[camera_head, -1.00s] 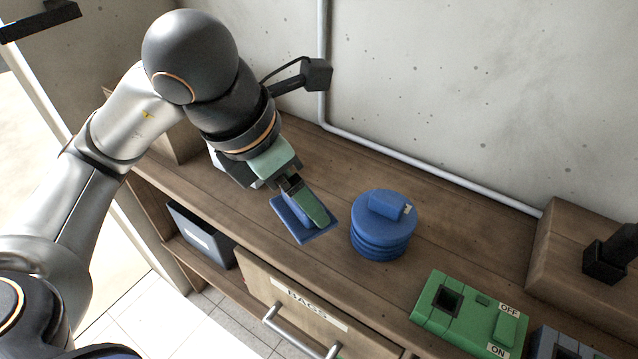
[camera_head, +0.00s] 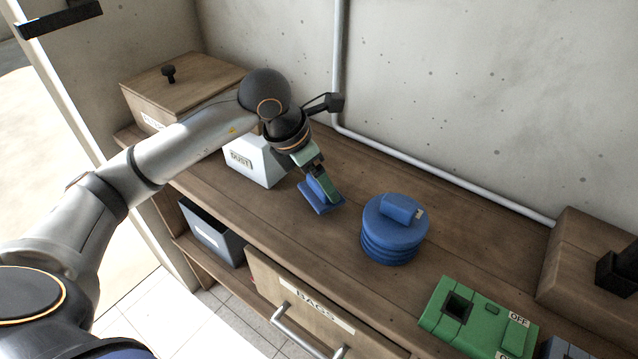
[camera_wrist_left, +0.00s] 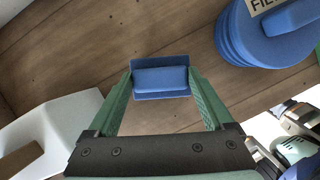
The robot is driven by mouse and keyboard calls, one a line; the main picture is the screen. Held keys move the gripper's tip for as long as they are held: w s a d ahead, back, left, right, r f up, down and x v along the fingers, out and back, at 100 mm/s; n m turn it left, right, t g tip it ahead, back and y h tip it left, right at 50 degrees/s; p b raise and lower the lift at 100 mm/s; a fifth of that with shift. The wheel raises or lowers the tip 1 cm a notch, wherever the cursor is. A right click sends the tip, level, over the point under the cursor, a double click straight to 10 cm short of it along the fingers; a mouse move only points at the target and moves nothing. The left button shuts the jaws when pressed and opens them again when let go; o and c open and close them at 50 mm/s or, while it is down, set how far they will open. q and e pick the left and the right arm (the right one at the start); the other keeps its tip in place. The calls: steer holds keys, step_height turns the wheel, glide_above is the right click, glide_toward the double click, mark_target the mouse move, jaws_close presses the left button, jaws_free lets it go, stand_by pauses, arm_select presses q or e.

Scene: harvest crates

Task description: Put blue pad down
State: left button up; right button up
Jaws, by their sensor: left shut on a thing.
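The blue pad (camera_head: 311,198), a flat square plate with a raised block, is at my left gripper (camera_head: 325,192), low over or on the wooden counter. I cannot tell whether its plate touches the wood. In the left wrist view the green fingers of my left gripper (camera_wrist_left: 160,82) are shut on the block of the pad (camera_wrist_left: 160,67), one finger on each side. My right gripper does not show in the head view. Green and metallic parts of mine at the lower right of the left wrist view may belong to it, but its fingers are not clear.
A round ribbed blue canister (camera_head: 395,240) stands right of the pad. A white bin (camera_head: 262,168) marked DUST stands to its left. A green switch box (camera_head: 478,318) is at the lower right. A drawer (camera_head: 315,305) marked BAGS is below. Bare wood lies around the pad.

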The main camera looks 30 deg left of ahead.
arm_select(q)
steer(key=shift+f, duration=0.95)
steer(key=shift+f, duration=0.2)
steer(key=o, duration=0.9)
steer(key=shift+o, duration=0.2)
steer(key=shift+r, duration=0.1)
